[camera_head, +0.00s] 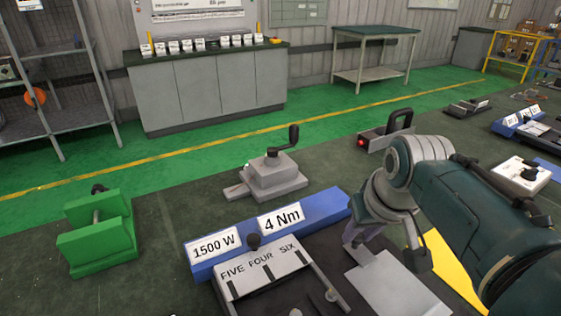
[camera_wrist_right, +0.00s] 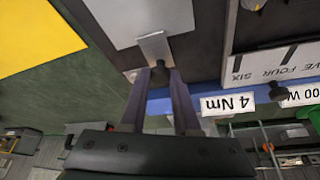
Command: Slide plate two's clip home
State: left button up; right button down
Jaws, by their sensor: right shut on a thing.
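A grey plate (camera_head: 398,287) lies at the right end of the blue-backed fixture (camera_head: 325,207); it also shows in the wrist view (camera_wrist_right: 140,15). A pale metal tab with a dark knob, seemingly the clip (camera_wrist_right: 156,46), sits at the plate's edge. My right gripper (camera_wrist_right: 158,85) has its purple fingers shut on the clip's knob, which they partly hide. In the head view the right gripper (camera_head: 354,237) is at the plate's far edge, beside the blue bar. Whether the clip is fully seated cannot be told. My left gripper is out of view.
A panel marked FIVE FOUR SIX (camera_head: 262,268) with a dark knob stands left of the plate. A yellow sheet (camera_head: 455,270) lies to the right. Behind are a grey cranked block (camera_head: 270,177), a green block (camera_head: 97,235) and a handled device with a red button (camera_head: 383,138).

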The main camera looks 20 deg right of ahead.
aim_at(364, 265)
jog(key=c, duration=0.6)
grip_release()
jog(key=shift+s, duration=0.15)
jog(key=shift+c, duration=0.2)
jog(key=p+v, duration=0.3)
jog(key=v, duration=0.6)
jog(key=shift+r, duration=0.4)
jog(key=shift+s, duration=0.1)
